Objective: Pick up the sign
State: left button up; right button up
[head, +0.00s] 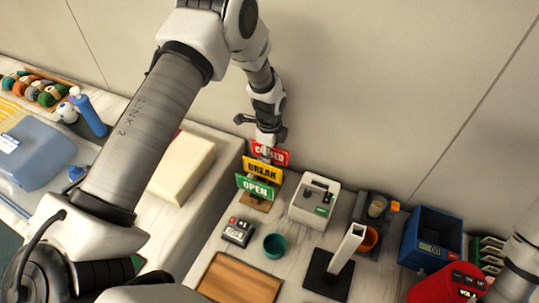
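Three small signs stand in a row on a wooden base (254,205) by the wall. The red CLOSED sign (281,157) is at the back, the yellow BREAK sign (262,171) in the middle, and the green OPEN sign (254,188) in front. My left gripper (267,154) comes down from above at the red sign and covers part of it. Its fingertips are small and overlap the signs, so I cannot tell whether they touch or grip one. My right gripper is out of view; only part of that arm shows at the lower right.
A white box (315,201) stands right of the signs. A small grey device (238,231) and a teal cup (275,246) are in front. A white post on a black base (331,276), a blue bin (433,238) and a wooden board (240,280) crowd the counter.

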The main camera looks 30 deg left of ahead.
pick_arm(q)
grip_shut()
notch_tip(320, 180, up, 11)
jog(key=p, duration=0.7)
jog(key=shift+f, duration=0.25)
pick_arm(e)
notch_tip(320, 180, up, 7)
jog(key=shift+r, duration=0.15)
pick_arm(q)
jog(key=shift+w, duration=0.15)
